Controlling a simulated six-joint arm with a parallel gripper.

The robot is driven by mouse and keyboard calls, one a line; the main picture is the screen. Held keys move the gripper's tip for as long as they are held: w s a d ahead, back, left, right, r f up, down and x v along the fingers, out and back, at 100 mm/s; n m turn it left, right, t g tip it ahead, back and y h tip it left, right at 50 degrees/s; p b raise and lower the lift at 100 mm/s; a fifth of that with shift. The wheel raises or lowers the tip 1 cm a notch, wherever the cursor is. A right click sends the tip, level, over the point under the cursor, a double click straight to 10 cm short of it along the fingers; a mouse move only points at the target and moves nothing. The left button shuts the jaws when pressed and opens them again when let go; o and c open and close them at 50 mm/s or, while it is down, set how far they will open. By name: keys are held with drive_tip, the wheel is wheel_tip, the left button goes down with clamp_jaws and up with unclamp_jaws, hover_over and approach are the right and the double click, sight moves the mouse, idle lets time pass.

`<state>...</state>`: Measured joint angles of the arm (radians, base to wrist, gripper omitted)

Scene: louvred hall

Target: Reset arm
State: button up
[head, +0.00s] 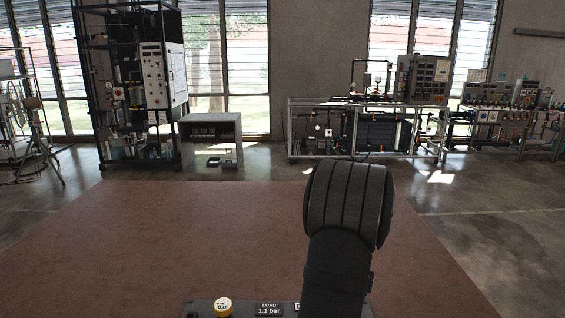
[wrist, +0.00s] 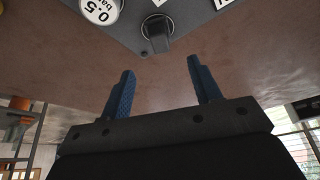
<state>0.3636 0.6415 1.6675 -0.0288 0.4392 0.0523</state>
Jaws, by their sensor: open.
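My gripper (wrist: 160,82) shows in the wrist view with its two blue fingers apart and nothing between them. Just beyond the fingers is the edge of a dark grey panel (wrist: 190,22) with a dark block-like part (wrist: 157,34) and a round white gauge face (wrist: 100,10) marked 0.5 bar. In the head view my dark arm stands at the lower right of centre and hides part of the same kind of panel (head: 198,308). The gripper itself cannot be seen in the head view.
A reddish-brown floor area (head: 150,235) lies open ahead. A tall equipment rack (head: 165,75) stands at the back left beside a small grey bench (head: 211,128). Framed test rigs (head: 370,132) line the back right wall. A stand (head: 35,120) is at the far left.

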drive_tip(key=x, duration=1)
drive_tip(key=shift+w+f, duration=0.1)
drive_tip(key=shift+f, duration=0.3)
wheel_tip(320, 180, up, 5)
drive_tip(key=shift+f, duration=0.25)
drive_tip(key=s+d+r, duration=0.7)
drive_tip(key=s, duration=0.2)
drive_tip(key=w+a+f+n+y, duration=0.1)
drive_tip(key=w+a+f+n, duration=0.1)
drive_tip(key=a, duration=1.2)
drive_tip(key=w+a+f+n, duration=0.2)
drive_tip(key=a, duration=1.3)
drive_tip(key=shift+w+a+n+y, duration=0.2)
drive_tip(key=shift+w+n+y, duration=0.1)
drive_tip(key=shift+w+y, duration=0.1)
